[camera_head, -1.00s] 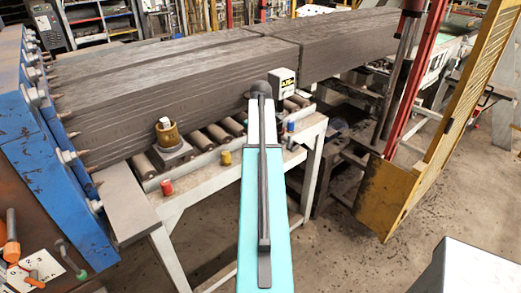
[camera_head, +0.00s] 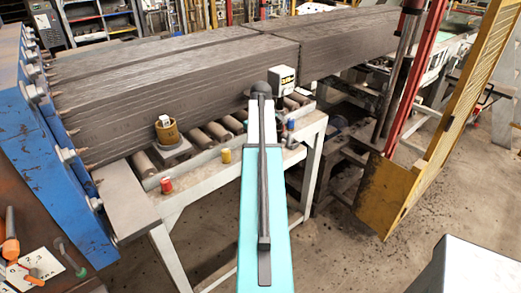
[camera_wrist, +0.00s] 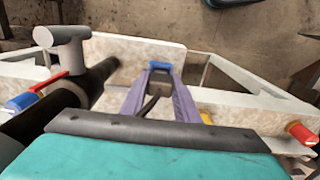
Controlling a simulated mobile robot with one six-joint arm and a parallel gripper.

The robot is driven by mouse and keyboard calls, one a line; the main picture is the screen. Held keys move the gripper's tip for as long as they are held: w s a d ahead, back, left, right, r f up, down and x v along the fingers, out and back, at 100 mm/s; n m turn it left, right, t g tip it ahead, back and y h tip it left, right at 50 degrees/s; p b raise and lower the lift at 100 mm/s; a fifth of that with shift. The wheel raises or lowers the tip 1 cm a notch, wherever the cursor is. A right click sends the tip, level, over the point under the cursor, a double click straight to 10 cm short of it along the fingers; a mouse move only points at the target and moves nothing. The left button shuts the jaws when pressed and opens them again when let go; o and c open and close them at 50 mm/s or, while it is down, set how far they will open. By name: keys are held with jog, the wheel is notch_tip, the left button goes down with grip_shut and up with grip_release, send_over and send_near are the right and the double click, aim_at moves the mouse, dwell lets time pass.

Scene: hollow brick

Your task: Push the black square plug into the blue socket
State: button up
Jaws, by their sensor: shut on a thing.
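My gripper (camera_wrist: 159,86) shows in the wrist view as two purple-grey fingers that converge at the middle, above the pale worn surface. A dark, squarish piece, apparently the black plug (camera_wrist: 160,77), is between the fingertips, with a small blue piece at its far edge. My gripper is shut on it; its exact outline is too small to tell. The blue socket (camera_head: 290,126) is at the front side of the roller table in the head view. A blue fitting, apparently the same socket, is at the left of the wrist view (camera_wrist: 22,102), apart from my gripper. My arm hides the gripper in the head view.
A red fitting (camera_head: 165,184) and a yellow fitting (camera_head: 226,155) sit along the same table rail (camera_head: 195,197). Long grey hollow bricks (camera_head: 170,80) lie behind the rollers. A blue machine frame (camera_head: 50,165) stands left, a yellow gate (camera_head: 400,180) right.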

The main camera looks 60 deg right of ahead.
jog(key=shift+f, duration=0.5)
dwell(0.3)
jog(key=o, duration=1.2)
jog(key=shift+c, duration=0.2)
jog(key=shift+r+b, duration=1.45)
jog(key=shift+r, duration=2.3)
jog(key=shift+s, duration=0.1)
